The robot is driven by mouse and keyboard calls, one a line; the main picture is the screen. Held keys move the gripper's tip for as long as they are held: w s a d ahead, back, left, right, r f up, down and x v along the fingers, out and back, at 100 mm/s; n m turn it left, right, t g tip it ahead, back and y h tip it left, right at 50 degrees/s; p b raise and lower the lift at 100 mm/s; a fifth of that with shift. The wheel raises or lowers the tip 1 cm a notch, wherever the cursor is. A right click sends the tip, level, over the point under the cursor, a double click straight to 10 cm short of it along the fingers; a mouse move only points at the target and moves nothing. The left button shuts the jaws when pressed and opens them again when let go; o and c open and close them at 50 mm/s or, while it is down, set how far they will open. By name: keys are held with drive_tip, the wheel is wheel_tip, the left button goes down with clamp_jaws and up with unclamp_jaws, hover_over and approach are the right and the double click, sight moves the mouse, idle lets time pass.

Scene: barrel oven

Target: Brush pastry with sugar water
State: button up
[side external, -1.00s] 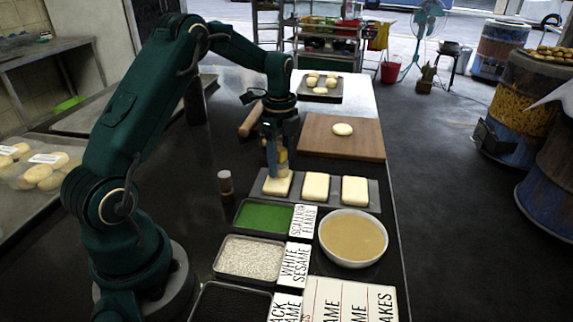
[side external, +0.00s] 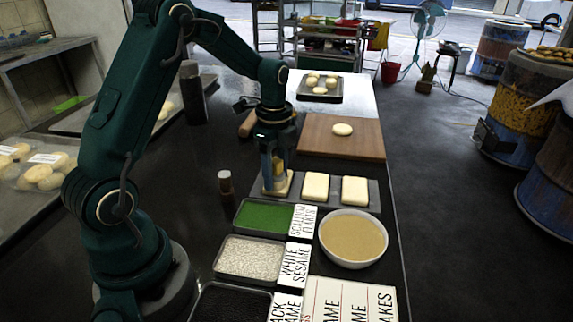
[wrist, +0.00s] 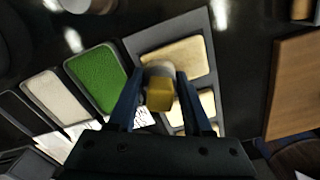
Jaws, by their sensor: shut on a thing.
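My gripper (side external: 273,170) is shut on a brush (wrist: 160,93) with a yellowish handle, held upright. The brush's lower end is at the leftmost pastry (side external: 285,186), over or on its top; exact contact is hard to tell. Two more pale rectangular pastries, the middle one (side external: 316,186) and the right one (side external: 355,190), lie beside it on a dark grey tray (side external: 333,203). In the wrist view the leftmost pastry (wrist: 176,57) shows behind the brush head. A white bowl (side external: 353,238) of tan liquid stands in front of the tray's right side.
Trays of green scallion flakes (side external: 264,216), white sesame (side external: 250,257) and black sesame (side external: 232,302) stand in front with label cards. A small brown bottle (side external: 226,185) stands left of the pastry tray. A wooden board (side external: 350,145) with round dough lies behind it.

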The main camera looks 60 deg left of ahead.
drive_tip(key=shift+s+d+f, duration=0.1)
drive_tip(key=shift+s+d, duration=0.15)
drive_tip(key=shift+s, duration=0.1)
drive_tip(key=shift+w+a, duration=2.2)
clamp_jaws()
drive_tip(key=shift+s+d, duration=1.05)
drive_tip(key=shift+d, duration=0.05)
drive_tip(key=shift+s+d, duration=0.1)
drive_tip(key=shift+s+d+f, duration=0.1)
drive_tip(key=shift+s+d, duration=0.95)
drive_tip(key=shift+s, duration=0.05)
drive_tip(key=shift+w+a+r, duration=0.2)
drive_tip(key=shift+w+a, duration=2)
drive_tip(key=shift+w, duration=0.05)
drive_tip(key=shift+r, duration=0.1)
